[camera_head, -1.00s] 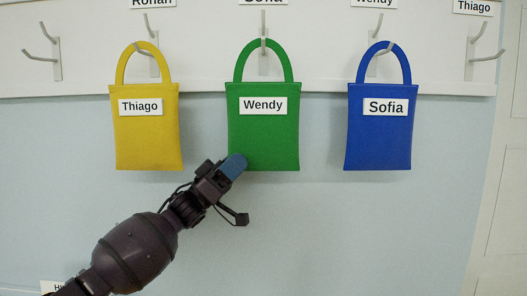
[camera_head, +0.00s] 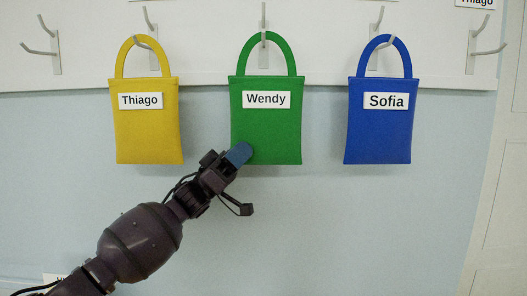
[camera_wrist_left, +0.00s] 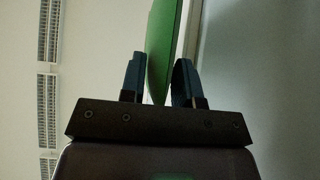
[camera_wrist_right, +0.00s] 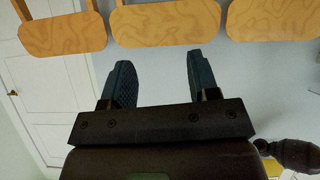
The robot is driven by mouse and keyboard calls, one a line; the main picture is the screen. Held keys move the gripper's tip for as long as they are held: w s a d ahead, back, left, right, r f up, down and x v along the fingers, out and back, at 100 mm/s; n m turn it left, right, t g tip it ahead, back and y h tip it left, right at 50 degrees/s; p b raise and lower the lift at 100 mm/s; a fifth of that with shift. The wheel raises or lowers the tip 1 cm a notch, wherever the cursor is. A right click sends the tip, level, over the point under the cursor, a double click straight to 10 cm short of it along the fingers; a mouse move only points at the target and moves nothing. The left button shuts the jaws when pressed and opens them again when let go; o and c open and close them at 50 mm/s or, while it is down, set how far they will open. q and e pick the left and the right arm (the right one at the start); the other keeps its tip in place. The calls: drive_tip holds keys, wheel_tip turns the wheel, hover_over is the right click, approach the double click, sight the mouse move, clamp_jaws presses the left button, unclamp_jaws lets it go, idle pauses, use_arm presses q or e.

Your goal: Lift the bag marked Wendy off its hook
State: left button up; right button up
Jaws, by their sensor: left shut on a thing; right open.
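The green bag marked Wendy (camera_head: 270,130) hangs in the middle of the head view, its handle around a metal hook (camera_head: 263,18). My left gripper (camera_head: 240,153) is at the bag's lower left edge, with one blue finger in front of the cloth. In the left wrist view the green bag (camera_wrist_left: 162,45) stands between the two fingers of my left gripper (camera_wrist_left: 158,78), which is shut on it. My right gripper (camera_wrist_right: 157,78) is open and empty in the right wrist view.
A yellow bag marked Thiago (camera_head: 148,132) hangs to the left and a blue bag marked Sofia (camera_head: 378,135) to the right, with gaps between. A free hook (camera_head: 472,45) is at far right. Wooden seats or boards (camera_wrist_right: 165,22) show in the right wrist view.

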sight(242, 137)
use_arm(q)
drive_tip(key=shift+r, duration=0.35)
drive_tip(key=shift+r+p, duration=0.4)
drive_tip(key=shift+r, duration=0.6)
drive_tip(key=shift+r+p, duration=0.1)
drive_tip(key=shift+p, duration=0.2)
drive_tip(key=shift+s, duration=0.1)
